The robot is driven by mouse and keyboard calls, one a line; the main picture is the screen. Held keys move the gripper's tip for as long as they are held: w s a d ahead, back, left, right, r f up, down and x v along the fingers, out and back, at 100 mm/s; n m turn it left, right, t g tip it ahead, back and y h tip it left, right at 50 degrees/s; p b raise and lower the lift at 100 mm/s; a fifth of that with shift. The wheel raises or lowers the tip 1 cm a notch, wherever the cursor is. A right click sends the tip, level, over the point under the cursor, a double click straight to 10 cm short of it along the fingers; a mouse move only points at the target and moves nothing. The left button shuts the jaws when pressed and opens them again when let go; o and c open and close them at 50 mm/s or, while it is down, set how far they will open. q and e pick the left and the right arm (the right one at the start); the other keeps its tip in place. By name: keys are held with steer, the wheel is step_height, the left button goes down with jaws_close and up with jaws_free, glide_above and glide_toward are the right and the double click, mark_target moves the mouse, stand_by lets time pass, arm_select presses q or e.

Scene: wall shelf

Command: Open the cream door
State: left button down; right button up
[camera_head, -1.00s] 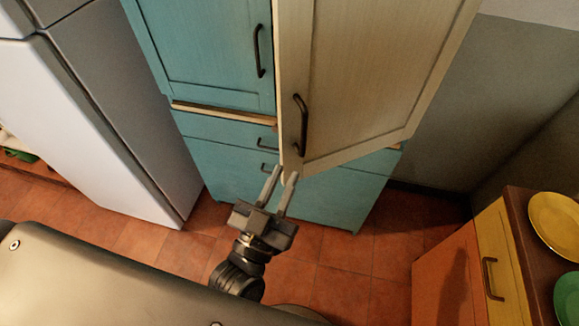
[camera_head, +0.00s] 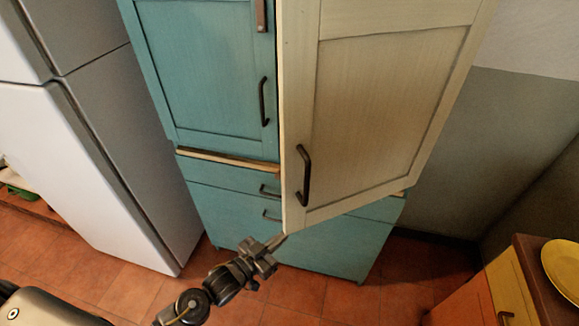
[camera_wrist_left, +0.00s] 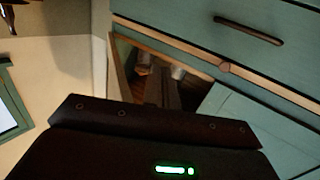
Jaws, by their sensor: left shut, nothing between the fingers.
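The cream door (camera_head: 375,110) stands ajar on the teal cabinet in the head view, its free edge swung out from the front. Its dark bar handle (camera_head: 303,175) is near the lower left of the door. My left gripper (camera_head: 283,238) is shut and empty at the door's lower left corner; I cannot tell whether its fingertips touch the door or lie behind it. In the left wrist view, the dark gripper housing fills the bottom and the fingers are hard to make out. My right gripper is not in view.
Teal door (camera_head: 205,75) and teal drawers (camera_head: 235,205) are left of and below the cream door. A white fridge (camera_head: 75,160) stands at left. A yellow and orange cabinet (camera_head: 490,295) with a yellow plate (camera_head: 563,265) is at lower right. Tiled floor (camera_head: 335,300) is clear in front.

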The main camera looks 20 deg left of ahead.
mark_target(290, 165)
arm_select(q)
steer(key=w+a+r+n+g+h, duration=0.1)
steer(key=a+r+n+g+h, duration=0.2)
steer(key=r, duration=0.6)
steer(key=a+r+n+g+h+b, duration=0.1)
steer(key=a+r+n+g+h, duration=0.2)
steer(key=r, duration=0.6)
steer(key=w+a+r+n+g+h, duration=0.1)
steer(key=a+r+n+g+h, duration=0.2)
steer(key=r, duration=0.6)
steer(key=shift+n+t+y, duration=0.5)
steer(key=shift+n+t, duration=0.1)
steer(key=shift+t, duration=0.1)
steer(key=d+p, duration=0.1)
steer(key=d, duration=0.2)
steer(key=d+p, duration=0.1)
steer(key=d, duration=0.3)
steer(key=w+d+p, duration=0.1)
steer(key=d, duration=0.3)
steer(key=shift+w+d+f+p, duration=0.1)
steer(key=shift+f+p, duration=0.1)
steer(key=shift+p, duration=0.2)
